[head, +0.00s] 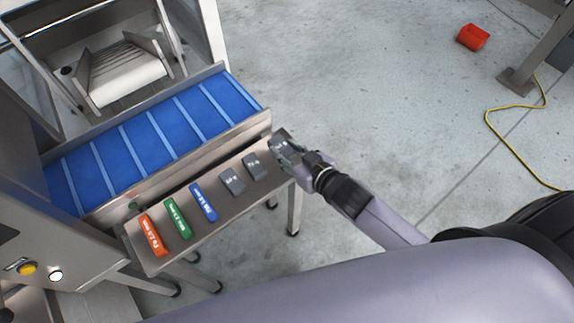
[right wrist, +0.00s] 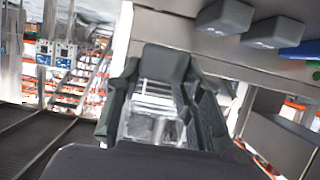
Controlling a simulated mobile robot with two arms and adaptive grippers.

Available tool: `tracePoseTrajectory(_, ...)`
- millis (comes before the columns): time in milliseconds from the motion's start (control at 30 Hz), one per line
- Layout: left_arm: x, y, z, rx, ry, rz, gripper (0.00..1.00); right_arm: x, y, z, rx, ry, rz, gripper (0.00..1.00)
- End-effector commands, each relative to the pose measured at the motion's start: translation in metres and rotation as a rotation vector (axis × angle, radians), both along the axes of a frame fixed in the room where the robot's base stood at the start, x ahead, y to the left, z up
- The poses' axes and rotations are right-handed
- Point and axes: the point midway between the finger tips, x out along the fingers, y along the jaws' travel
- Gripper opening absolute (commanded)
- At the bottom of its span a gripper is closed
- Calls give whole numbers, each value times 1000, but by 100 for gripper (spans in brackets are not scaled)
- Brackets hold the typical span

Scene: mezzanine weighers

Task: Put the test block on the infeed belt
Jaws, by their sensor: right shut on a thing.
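My right gripper (head: 284,146) is shut on a grey test block (head: 278,140) at the right end of the steel shelf (head: 218,212). The fingers hide most of the block, and I cannot tell whether it touches the shelf. In the right wrist view a dark grey end of the block (right wrist: 165,62) shows between the fingers of the gripper (right wrist: 155,100). The blue infeed belt (head: 152,140) with pale cross bars lies just left of and behind the shelf and looks empty. My left gripper is out of view.
A steel side rail (head: 185,171) separates shelf and belt. A red bin (head: 472,37) and yellow cable (head: 490,125) lie on the floor.

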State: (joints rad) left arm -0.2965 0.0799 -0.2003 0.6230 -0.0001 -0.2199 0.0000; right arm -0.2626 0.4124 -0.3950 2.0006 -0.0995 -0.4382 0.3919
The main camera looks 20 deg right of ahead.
Motion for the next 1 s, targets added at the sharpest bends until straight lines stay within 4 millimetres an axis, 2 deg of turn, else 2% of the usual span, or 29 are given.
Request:
tracePoseTrajectory(33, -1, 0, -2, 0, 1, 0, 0, 0, 0, -12, 0, 2, 0, 7)
tracePoseTrajectory(100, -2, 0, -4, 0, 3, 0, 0, 0, 0, -22, 1, 1, 0, 7)
tracePoseTrajectory(267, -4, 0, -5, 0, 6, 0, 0, 0, 0, -34, 1, -1, 0, 7)
tracePoseTrajectory(500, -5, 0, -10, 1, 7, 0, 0, 0, 0, -65, 2, 0, -1, 7)
tracePoseTrajectory(933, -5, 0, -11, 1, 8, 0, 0, 0, 0, -72, 2, -2, 0, 7)
tracePoseTrajectory(967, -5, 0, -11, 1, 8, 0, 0, 0, 0, -72, 1, -2, 0, 35)
tracePoseTrajectory(1000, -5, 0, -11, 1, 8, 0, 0, 0, 0, -72, 1, -2, 0, 38)
